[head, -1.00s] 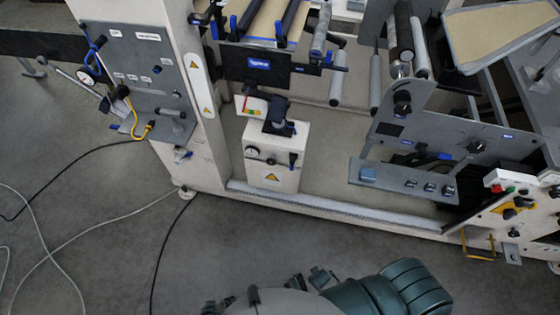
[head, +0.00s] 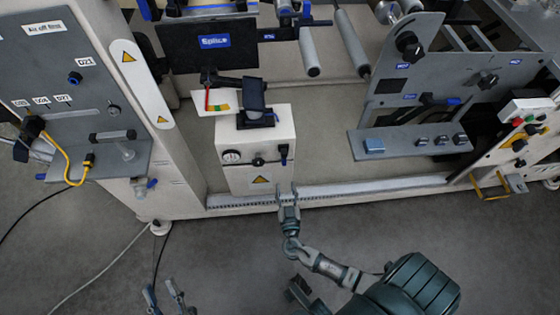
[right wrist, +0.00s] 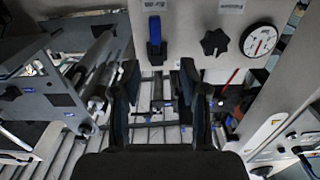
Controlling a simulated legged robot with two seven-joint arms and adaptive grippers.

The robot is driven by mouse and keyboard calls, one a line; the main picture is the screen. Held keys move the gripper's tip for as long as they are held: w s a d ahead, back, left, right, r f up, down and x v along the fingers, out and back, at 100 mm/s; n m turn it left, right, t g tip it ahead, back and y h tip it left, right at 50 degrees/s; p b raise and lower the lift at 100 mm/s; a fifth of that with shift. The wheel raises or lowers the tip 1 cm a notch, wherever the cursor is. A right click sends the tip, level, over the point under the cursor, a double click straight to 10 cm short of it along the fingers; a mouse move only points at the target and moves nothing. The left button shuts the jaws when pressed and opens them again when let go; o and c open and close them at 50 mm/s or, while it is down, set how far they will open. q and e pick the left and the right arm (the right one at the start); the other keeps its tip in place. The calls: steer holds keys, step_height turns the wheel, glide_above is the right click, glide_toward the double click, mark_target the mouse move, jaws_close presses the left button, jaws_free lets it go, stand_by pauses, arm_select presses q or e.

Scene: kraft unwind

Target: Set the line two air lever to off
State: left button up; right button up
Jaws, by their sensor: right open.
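A small blue-handled lever (head: 284,153) is on the front of a white cabinet (head: 240,180), right of a black knob and a round gauge. In the right wrist view the lever (right wrist: 155,38) stands upright in the picture, and a label beside it is unreadable. My right gripper (head: 288,191) is open in front of the cabinet, below the lever. Its fingers (right wrist: 158,85) show apart and empty, not touching the lever. My left gripper (head: 164,296) is open and empty at the bottom edge. I cannot tell which line the lever serves.
Another blue-handled valve (head: 151,184) is under the left grey panel (head: 60,80). A ribbed rail (head: 350,190) runs along the machine's foot. A control box (head: 520,150) is at the right. The front floor is open, with cables at left.

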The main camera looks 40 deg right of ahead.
mark_target(284, 163)
steer(key=x, duration=1.1)
steer(key=shift+s+d+f+b, duration=0.2)
steer(key=shift+d+b, duration=0.1)
steer(key=shift+d, duration=0.15)
steer(key=shift+w+r, duration=0.15)
steer(key=shift+w, duration=0.35)
steer(key=shift+d, duration=0.1)
steer(key=shift+d, duration=0.1)
steer(key=shift+d, duration=0.1)
steer(key=shift+c, duration=1.4)
jaws_close()
